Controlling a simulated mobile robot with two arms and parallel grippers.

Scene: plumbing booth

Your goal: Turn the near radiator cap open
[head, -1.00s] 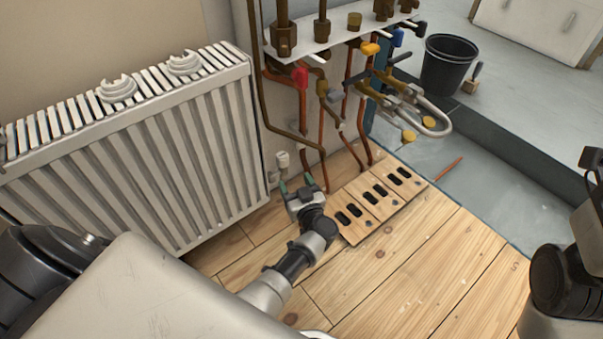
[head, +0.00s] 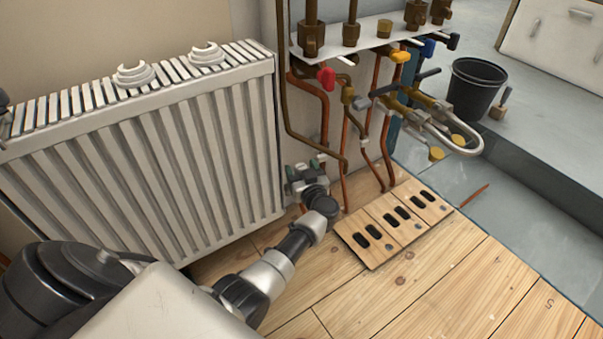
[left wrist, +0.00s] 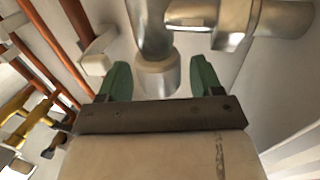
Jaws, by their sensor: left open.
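In the left wrist view, a short round grey-white cap (left wrist: 158,80) sits at the end of a metal valve fitting (left wrist: 150,25). It lies between the two green fingertips of my left gripper (left wrist: 160,72), with a gap visible on each side. The gripper is open. In the head view, my left gripper (head: 302,168) is at the lower right corner of the white radiator (head: 190,160). There it hides most of the fitting, and I cannot make out the cap. My right gripper is not in view.
Copper pipes (head: 345,150) rise just right of my left gripper to a valve manifold (head: 350,45). A slotted wooden panel (head: 365,245) lies on the floor close by. A black bucket (head: 473,90) stands farther back right. The wooden floor in front is clear.

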